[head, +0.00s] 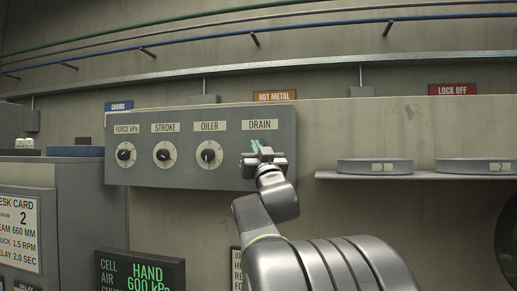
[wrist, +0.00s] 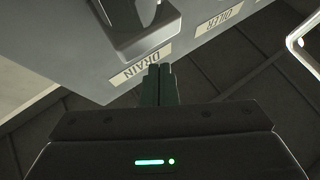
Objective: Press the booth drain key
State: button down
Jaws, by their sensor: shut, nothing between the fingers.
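The grey control panel (head: 200,178) on the wall carries a DRAIN label (head: 260,125) at its right end, which also shows upside down in the wrist view (wrist: 136,70). In the head view my gripper (head: 257,147) is just below that label and hides whatever is mounted there. In the wrist view a raised grey housing (wrist: 135,38) with a recess stands beside the label; I cannot clearly make out a key in it. My gripper's fingers (wrist: 160,70) are together and empty, their tips by the label's edge. I cannot tell whether they touch the panel.
Three dials, FORCE (head: 126,154), STROKE (head: 165,154) and OILER (head: 209,154), sit left of the drain position. A shelf (head: 425,175) with two grey discs marked 3 (head: 375,166) and 2 (head: 478,167) is to the right. A display (head: 140,272) reads HAND 600 kPa.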

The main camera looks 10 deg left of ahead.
jog(key=s+b, duration=0.2)
jog(key=s, duration=0.2)
jog(key=shift+w, duration=0.1)
dwell(0.3)
jog(key=w+p, duration=0.1)
jog(key=p, duration=0.1)
jog(key=w+p, duration=0.1)
jog(key=p, duration=0.2)
jog(key=shift+r, duration=0.3)
jog(key=s+b, duration=0.4)
jog(key=s, duration=0.2)
jog(key=shift+a+f, duration=0.15)
jog(key=shift+f, duration=0.15)
